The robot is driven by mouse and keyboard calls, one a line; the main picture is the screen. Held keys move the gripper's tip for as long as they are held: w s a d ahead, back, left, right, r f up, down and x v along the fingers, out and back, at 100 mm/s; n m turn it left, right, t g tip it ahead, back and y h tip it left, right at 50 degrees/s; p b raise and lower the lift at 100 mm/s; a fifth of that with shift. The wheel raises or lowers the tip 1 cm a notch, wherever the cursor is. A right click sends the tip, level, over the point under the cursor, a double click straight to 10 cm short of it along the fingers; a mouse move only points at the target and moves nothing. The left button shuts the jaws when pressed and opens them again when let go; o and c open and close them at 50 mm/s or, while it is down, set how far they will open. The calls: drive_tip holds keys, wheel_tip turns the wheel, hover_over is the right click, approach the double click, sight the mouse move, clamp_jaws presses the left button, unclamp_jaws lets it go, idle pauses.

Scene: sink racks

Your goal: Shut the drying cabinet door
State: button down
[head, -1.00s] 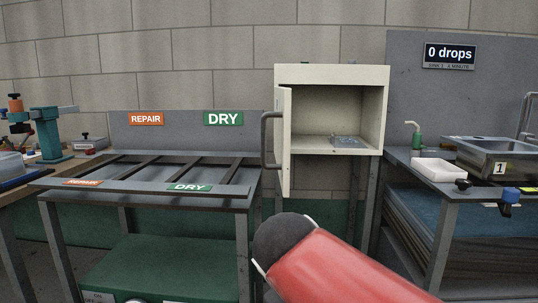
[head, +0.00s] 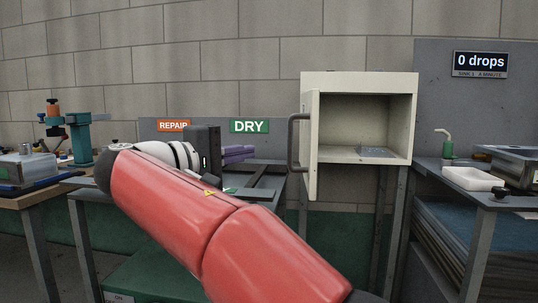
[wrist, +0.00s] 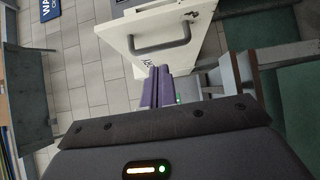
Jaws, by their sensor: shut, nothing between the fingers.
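The cream drying cabinet (head: 409,110) stands against the wall, right of centre in the head view. Its door (head: 313,150) is swung open at the left side, seen nearly edge-on, with a grey bar handle (head: 292,145) on its outer face. The cabinet's inside is visible. My gripper (head: 250,152) has purple fingers, shut and empty, and is left of the door with a gap in the head view. In the wrist view the purple fingers (wrist: 160,72) point toward the door's outer face (wrist: 140,25), below the handle (wrist: 162,48) in the picture. Contact with the door is not clear.
A rack table (head: 262,195) with DRY (head: 249,126) and REPAIR signs lies under my arm, left of the cabinet. A teal press (head: 80,135) stands far left.

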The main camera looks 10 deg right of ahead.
sight(310, 146)
drive_tip(key=x, duration=0.3)
drive_tip(key=s+d+x, duration=0.1)
drive_tip(key=x, duration=0.3)
drive_tip(key=s+x, duration=0.1)
drive_tip(key=x, duration=0.3)
drive_tip(key=shift+w+d, duration=0.1)
drive_tip(key=shift+d, duration=0.6)
drive_tip(key=shift+d+b, duration=0.15)
drive_tip(key=shift+b, duration=0.2)
